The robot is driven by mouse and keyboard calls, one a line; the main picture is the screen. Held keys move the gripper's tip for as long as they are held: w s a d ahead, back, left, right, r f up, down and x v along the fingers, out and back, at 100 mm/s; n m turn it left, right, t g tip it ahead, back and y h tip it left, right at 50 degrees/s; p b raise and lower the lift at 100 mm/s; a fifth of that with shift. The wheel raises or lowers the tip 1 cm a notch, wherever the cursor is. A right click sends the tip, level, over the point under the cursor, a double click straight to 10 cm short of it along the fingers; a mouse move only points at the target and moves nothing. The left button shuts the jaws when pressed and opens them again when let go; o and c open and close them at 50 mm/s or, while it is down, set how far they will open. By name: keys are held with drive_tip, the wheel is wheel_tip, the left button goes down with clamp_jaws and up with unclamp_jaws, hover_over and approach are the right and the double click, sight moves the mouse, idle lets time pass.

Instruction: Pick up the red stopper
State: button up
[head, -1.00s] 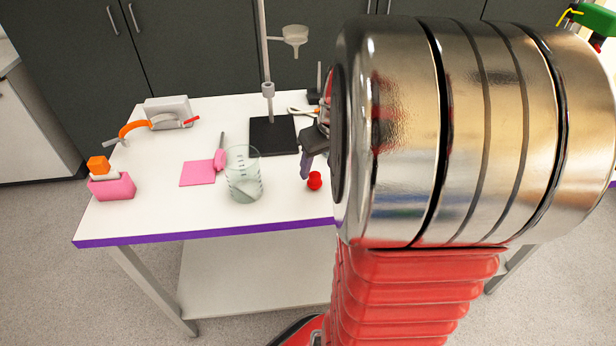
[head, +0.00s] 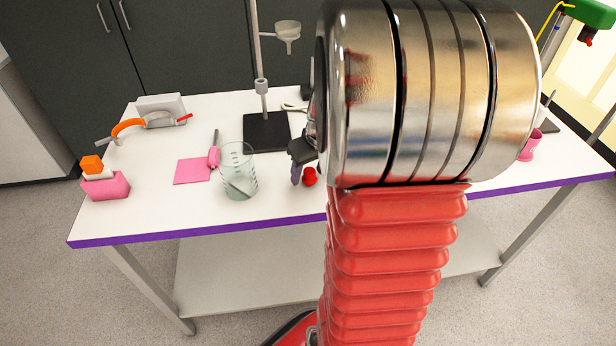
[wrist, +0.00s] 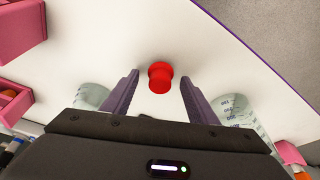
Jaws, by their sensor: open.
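The red stopper (head: 309,176) stands on the white table near its front edge, to the right of the glass beaker. In the wrist view the red stopper (wrist: 160,77) lies between and just beyond the tips of my open gripper (wrist: 159,88). In the head view my gripper (head: 297,172) is right beside the stopper, with one purple finger showing at its left. The other finger is hidden behind my arm. Nothing is held. I cannot tell the exact height of the fingertips above the table.
A glass beaker (head: 238,172) stands close on the left of my gripper. Behind is a stand with a black base (head: 266,132). The table's purple front edge (head: 200,235) is near.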

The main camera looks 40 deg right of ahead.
sight(308, 170)
drive_tip(key=shift+c, duration=0.4)
drive_tip(key=c, duration=1)
drive_tip(key=shift+c, duration=0.2)
wheel_tip(308, 170, up, 10)
drive_tip(key=shift+r, duration=0.1)
idle(0.4)
